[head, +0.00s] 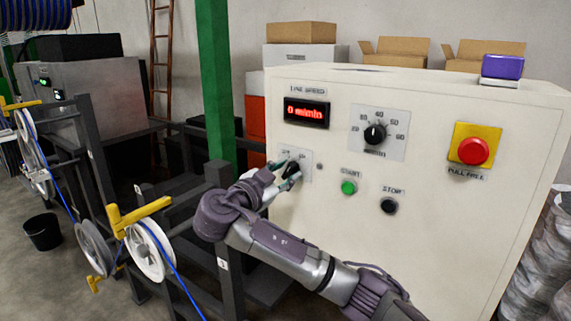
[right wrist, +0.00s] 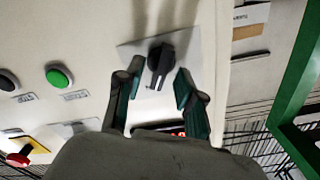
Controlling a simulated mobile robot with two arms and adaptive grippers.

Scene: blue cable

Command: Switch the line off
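The cream control panel (head: 430,232) carries a black rotary switch (head: 291,170) on a pale plate at its lower left. In the right wrist view the switch knob (right wrist: 160,60) shows between the fingertips, with a gap on each side. My right gripper (head: 280,172) is open at the switch; its dark green-tipped fingers also show in the right wrist view (right wrist: 158,84). I cannot tell how deep the fingers reach around the knob. The red speed display (head: 306,112) appears to read 0 m/min. My left gripper is not in view.
The panel also has a speed dial (head: 375,134), a green start button (head: 348,187), a black stop button (head: 388,206) and a red emergency button (head: 473,151). A green post (head: 214,80) stands left of the panel. Cable pulleys (head: 150,252) stand at the left.

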